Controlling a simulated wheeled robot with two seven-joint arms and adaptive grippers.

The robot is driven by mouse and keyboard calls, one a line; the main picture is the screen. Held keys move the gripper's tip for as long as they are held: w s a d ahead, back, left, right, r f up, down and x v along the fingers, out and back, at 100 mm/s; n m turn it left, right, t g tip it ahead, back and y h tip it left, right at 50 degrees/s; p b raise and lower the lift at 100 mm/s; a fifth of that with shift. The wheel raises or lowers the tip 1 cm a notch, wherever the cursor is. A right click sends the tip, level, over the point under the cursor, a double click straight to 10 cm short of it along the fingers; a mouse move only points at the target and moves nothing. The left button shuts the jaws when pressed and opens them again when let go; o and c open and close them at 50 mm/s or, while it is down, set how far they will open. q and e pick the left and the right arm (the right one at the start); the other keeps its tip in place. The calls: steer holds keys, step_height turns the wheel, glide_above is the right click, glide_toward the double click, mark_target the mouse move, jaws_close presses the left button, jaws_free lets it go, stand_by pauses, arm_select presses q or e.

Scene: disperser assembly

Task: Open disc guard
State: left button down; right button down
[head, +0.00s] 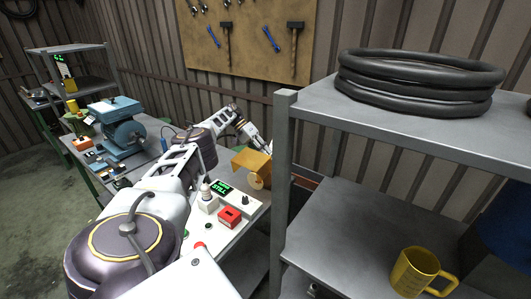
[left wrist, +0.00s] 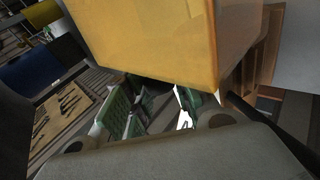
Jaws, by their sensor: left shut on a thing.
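In the left wrist view the guard (left wrist: 150,35) fills the top middle, close to the camera. The fingertips and the exact contact are mostly hidden. My right gripper is not in view.
The control panel (head: 236,211) has a green display, a red box (head: 229,216) and a red button. A grey shelf (head: 400,120) at the right holds black hose coils (head: 415,80) and a yellow mug (head: 418,272). A blue motor (head: 122,130) stands on the left bench.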

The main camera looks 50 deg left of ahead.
arm_select(q)
steer(key=shift+w+b, duration=0.2)
steer(key=shift+b, duration=0.1)
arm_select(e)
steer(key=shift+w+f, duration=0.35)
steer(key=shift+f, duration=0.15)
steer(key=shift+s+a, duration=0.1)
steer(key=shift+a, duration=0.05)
arm_select(q)
steer(key=c, duration=1.2)
jaws_free()
steer(key=shift+g, duration=0.3)
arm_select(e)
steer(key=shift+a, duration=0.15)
arm_select(q)
steer(key=shift+f, duration=0.1)
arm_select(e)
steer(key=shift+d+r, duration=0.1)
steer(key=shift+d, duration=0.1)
